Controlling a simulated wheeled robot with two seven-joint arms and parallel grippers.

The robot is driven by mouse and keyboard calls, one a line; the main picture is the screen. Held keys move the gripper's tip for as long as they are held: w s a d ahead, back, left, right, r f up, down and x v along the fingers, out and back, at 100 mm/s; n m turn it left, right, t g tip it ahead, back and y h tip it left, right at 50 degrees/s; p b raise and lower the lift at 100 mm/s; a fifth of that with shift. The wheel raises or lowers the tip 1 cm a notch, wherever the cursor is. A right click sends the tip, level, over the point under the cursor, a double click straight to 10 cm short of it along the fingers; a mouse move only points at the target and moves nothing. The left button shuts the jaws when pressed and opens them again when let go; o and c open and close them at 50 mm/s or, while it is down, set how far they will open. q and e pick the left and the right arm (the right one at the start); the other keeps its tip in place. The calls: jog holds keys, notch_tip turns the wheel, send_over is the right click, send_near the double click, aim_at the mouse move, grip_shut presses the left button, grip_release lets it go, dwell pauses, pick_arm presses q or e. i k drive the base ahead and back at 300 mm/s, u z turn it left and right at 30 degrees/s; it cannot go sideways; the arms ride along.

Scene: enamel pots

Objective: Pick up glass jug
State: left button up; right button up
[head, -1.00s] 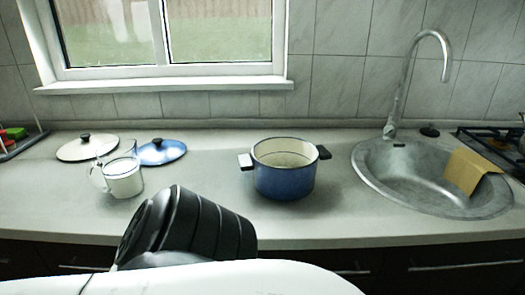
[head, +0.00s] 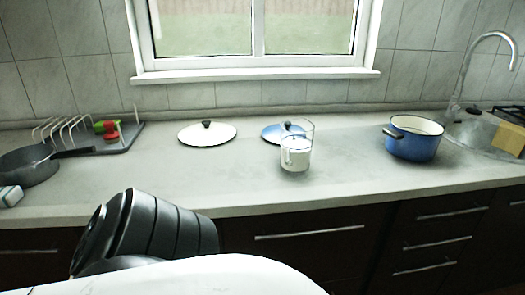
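The glass jug (head: 296,156) stands upright on the counter near the middle of the head view, with white contents in its lower part. Its handle faces the front. It stands in front of a blue lid (head: 271,132) and partly covers it. A dark, ribbed part of my own arm shows at the lower left, in front of the counter and well apart from the jug. Neither of my grippers is in view.
A blue pot (head: 413,139) stands to the right, by the sink (head: 470,133) and tap (head: 487,62). A white lid (head: 207,134) lies left of the jug. A dark pan (head: 30,168) and a rack tray (head: 128,139) are far left. The counter (head: 235,180) before the jug is clear.

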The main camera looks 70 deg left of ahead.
aim_at(296, 136)
jog(key=u, duration=1.55)
